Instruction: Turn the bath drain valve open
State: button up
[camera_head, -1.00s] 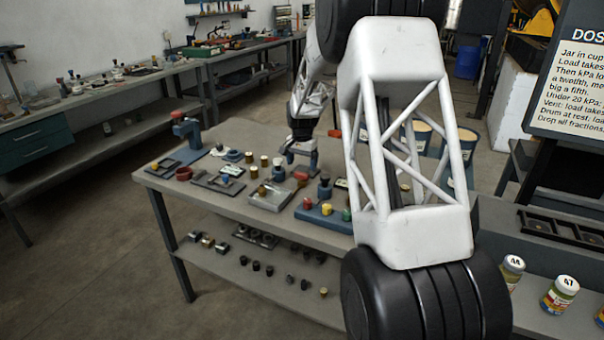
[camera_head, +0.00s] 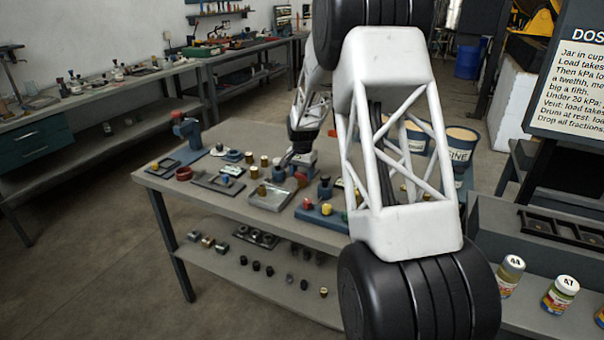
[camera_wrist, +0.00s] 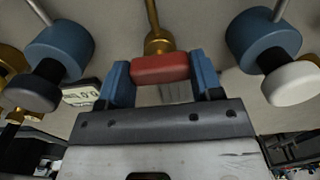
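In the wrist view, a red handle (camera_wrist: 160,69) on a brass stem (camera_wrist: 157,42) lies between the two blue fingers of my gripper (camera_wrist: 160,78). It fills nearly the whole gap, with its ends at or very near both fingers. Whether the fingers press on it I cannot tell. No label shows which valve this is. In the head view my gripper (camera_head: 300,160) is low over the workbench (camera_head: 230,203), among its fittings.
In the wrist view, blue cylindrical fittings stand left (camera_wrist: 60,48) and right (camera_wrist: 262,38) of my gripper, with a small display (camera_wrist: 80,95) at left. In the head view, a tray (camera_head: 270,197), a blue block with coloured knobs (camera_head: 320,215) and tubs (camera_head: 458,146) crowd the bench.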

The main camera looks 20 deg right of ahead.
jog(key=c, duration=0.3)
jog(key=shift+n, duration=0.4)
jog(key=n, duration=0.2)
jog(key=shift+n, duration=0.3)
jog(key=n, duration=0.4)
jog(key=shift+n, duration=0.3)
jog(key=n, duration=0.9)
jog(key=shift+r+n, duration=0.1)
jog(key=shift+n, duration=0.3)
